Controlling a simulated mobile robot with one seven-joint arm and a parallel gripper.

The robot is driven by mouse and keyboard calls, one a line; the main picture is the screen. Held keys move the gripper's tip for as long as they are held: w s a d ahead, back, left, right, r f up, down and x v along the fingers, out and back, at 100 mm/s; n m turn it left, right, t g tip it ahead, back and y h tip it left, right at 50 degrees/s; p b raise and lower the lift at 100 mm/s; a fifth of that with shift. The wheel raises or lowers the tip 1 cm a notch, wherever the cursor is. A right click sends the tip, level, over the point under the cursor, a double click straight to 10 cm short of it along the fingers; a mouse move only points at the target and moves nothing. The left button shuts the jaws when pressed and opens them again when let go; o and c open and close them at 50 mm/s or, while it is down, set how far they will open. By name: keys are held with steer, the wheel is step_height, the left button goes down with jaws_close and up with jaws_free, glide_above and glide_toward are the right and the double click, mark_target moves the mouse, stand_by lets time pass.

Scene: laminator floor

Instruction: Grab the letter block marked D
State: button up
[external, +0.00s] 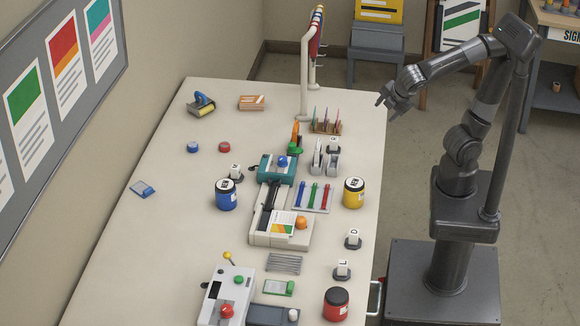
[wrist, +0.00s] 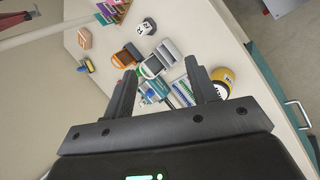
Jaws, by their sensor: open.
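The white letter block marked D (external: 353,234) sits on a dark round base near the table's right edge, in front of the yellow jar. My gripper (external: 385,103) is over the far right edge of the table, well behind and above the D block. In the wrist view my gripper (wrist: 160,66) is open, with nothing between its fingers. I cannot make out the D block in the wrist view. A similar block marked L (external: 342,268) stands just nearer than the D block.
Other letter blocks stand by the tape dispensers (external: 326,160) and the blue jar (external: 226,195). The yellow jar (external: 353,194), red jar (external: 336,304) and laminating machine (external: 268,230) surround the D block's area. A hanging rack (external: 304,75) rises near my gripper.

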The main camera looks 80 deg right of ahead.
steer(key=w+a+r+n+t, duration=0.15)
steer(key=a+n+t, duration=0.35)
steer(key=a+n, duration=0.5)
steer(key=w+a+r+n+t, duration=0.15)
steer(key=a+n+t, duration=0.45)
steer(key=a, duration=0.7)
steer(key=s+a+n+t+y, duration=0.2)
steer(key=s+a+n+y, duration=0.25)
steer(key=a+n, duration=0.5)
steer(key=m, duration=0.1)
glide_toward(348, 241)
step_height(348, 241, up, 3)
steer(key=shift+t+h, duration=0.25)
steer(key=shift+t, duration=0.05)
steer(key=w, duration=1)
steer(key=shift+r, duration=0.2)
jaws_close()
